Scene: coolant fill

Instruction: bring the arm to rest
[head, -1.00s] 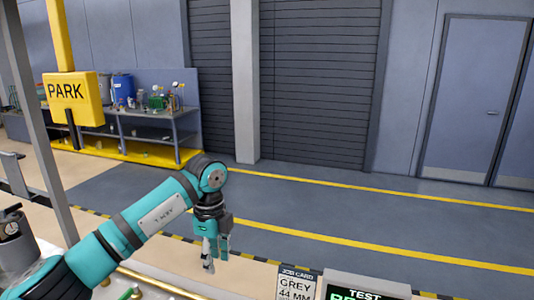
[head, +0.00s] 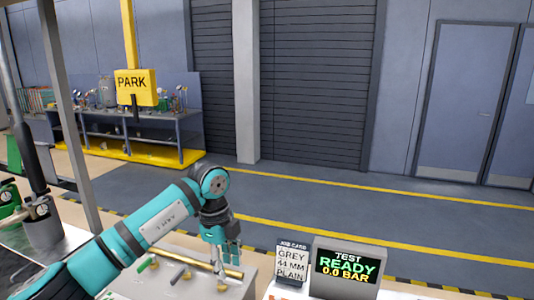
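My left arm comes in from the lower left, with its elbow bent high and its forearm hanging down. Its gripper (head: 228,262) points down in front of the grey unit with the brass pipe (head: 190,260). The fingertips overlap this unit in the picture, and I cannot tell whether they touch it. I see no object held, and the finger gap is too small to judge. My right gripper is out of view. A yellow PARK sign (head: 136,87) hangs at the upper left.
A test display (head: 345,268) reads "READY 0.0 BAR". A job card (head: 291,263) beside it reads "GREY 44 MM PLAIN". A workbench (head: 150,122) stands behind. The floor beyond is clear.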

